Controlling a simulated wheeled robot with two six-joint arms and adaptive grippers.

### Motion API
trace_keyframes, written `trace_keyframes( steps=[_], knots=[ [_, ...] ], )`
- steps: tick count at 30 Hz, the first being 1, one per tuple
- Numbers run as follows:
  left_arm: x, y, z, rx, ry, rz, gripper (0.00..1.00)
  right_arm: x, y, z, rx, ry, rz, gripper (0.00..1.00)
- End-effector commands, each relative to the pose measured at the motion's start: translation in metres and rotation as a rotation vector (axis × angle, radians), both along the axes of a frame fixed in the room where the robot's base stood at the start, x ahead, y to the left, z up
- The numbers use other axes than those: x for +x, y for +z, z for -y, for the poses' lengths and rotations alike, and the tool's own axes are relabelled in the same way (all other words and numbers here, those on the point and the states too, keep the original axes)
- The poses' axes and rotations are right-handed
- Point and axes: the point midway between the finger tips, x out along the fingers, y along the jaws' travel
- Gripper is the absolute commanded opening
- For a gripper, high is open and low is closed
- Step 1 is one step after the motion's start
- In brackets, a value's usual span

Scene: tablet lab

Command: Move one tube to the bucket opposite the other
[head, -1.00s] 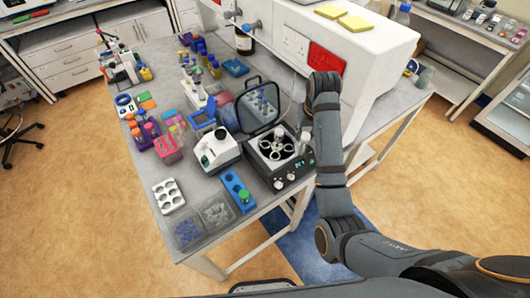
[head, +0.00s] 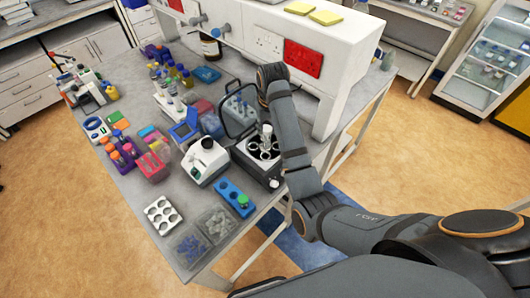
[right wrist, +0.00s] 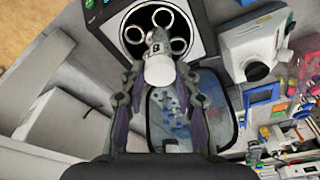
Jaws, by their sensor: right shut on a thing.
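The centrifuge (head: 246,165) stands on the bench with its lid (head: 233,117) open. Its dark rotor bowl holds several ring-shaped buckets (head: 262,149), which also show at the top of the right wrist view (right wrist: 162,17). My right gripper (right wrist: 160,82) is shut on a tube with a pale cap (right wrist: 159,71). The tube also shows in the head view (head: 267,131), roughly upright over the far part of the rotor. I cannot tell whether its lower end is inside a bucket. My arm hides most of the gripper in the head view. I cannot make out the other tube. My left gripper is out of view.
A white device (head: 204,160) and a blue rack (head: 231,194) stand left of the centrifuge. Racks with coloured caps (head: 122,152) stand farther left. The white housing (head: 335,45) rises close behind my right arm.

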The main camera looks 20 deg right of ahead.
Motion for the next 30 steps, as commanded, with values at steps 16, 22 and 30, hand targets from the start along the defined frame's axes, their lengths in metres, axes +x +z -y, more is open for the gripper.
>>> trace_keyframes(
  steps=[16, 22, 30],
  knots=[
    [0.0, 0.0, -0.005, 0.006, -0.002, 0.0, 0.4, -0.004, -0.023, 0.001, 0.0, 0.001, -0.003, 0.11],
    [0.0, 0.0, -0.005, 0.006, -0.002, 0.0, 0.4, -0.003, -0.037, 0.001, 0.001, 0.001, 0.0, 0.11],
    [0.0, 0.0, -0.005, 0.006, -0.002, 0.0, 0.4, -0.003, -0.037, 0.001, 0.001, 0.0, 0.0, 0.11]
  ],
)
